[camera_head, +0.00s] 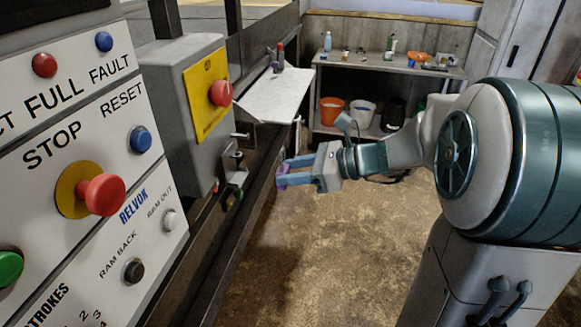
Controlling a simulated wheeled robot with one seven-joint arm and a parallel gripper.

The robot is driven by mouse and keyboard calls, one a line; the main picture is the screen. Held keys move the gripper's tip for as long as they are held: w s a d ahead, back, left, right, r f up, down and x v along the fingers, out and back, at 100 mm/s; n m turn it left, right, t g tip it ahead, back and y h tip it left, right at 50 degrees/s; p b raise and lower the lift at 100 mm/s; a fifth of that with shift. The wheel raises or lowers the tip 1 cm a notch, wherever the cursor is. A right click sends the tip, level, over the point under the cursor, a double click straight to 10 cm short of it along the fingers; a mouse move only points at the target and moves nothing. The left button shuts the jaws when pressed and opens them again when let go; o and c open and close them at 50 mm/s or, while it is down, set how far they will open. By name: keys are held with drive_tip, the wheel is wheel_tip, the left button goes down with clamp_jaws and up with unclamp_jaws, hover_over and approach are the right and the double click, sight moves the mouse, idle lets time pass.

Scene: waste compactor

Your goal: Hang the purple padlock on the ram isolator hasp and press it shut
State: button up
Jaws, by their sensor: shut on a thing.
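My gripper (283,174) is in the middle of the head view, pointing left, with its blue fingers shut on the purple padlock (281,181). Only a small part of the padlock shows between and below the fingertips, and its shackle is hard to make out. A small dark fixture that looks like the isolator hasp (236,178) sits on the machine frame, below the grey box with the yellow plate. The padlock is to the right of this fixture, with a gap between them. The fixture's details are too small to tell.
The grey box (160,110) carries a red mushroom button (221,93) on a yellow plate. A white control panel (90,190) fills the left. A white shelf flap (272,97) juts out behind the gripper. A workbench (388,66) with buckets stands at the back. The floor is clear.

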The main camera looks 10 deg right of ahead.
drive_tip(key=shift+s+a+r, duration=0.25)
drive_tip(key=shift+s+r, duration=0.15)
drive_tip(key=shift+r, duration=0.15)
drive_tip(key=shift+p, duration=0.3)
approach(231, 167)
drive_tip(key=shift+w+a+f, duration=0.15)
drive_tip(key=shift+a+f, duration=0.25)
drive_tip(key=shift+f, duration=0.05)
drive_tip(key=shift+w+a+f, duration=0.2)
drive_tip(key=shift+a+f, duration=0.2)
drive_tip(key=shift+f, duration=0.05)
drive_tip(key=shift+w+a, duration=0.25)
drive_tip(key=shift+a, duration=0.4)
drive_tip(key=shift+w+a, duration=0.2)
drive_tip(key=shift+a, duration=0.45)
drive_tip(key=shift+w+a, duration=0.25)
drive_tip(key=shift+a, duration=0.45)
idle(1.5)
drive_tip(key=shift+f, duration=0.15)
idle(0.5)
drive_tip(key=o, duration=1)
drive_tip(key=shift+c, duration=0.2)
drive_tip(key=shift+c, duration=0.4)
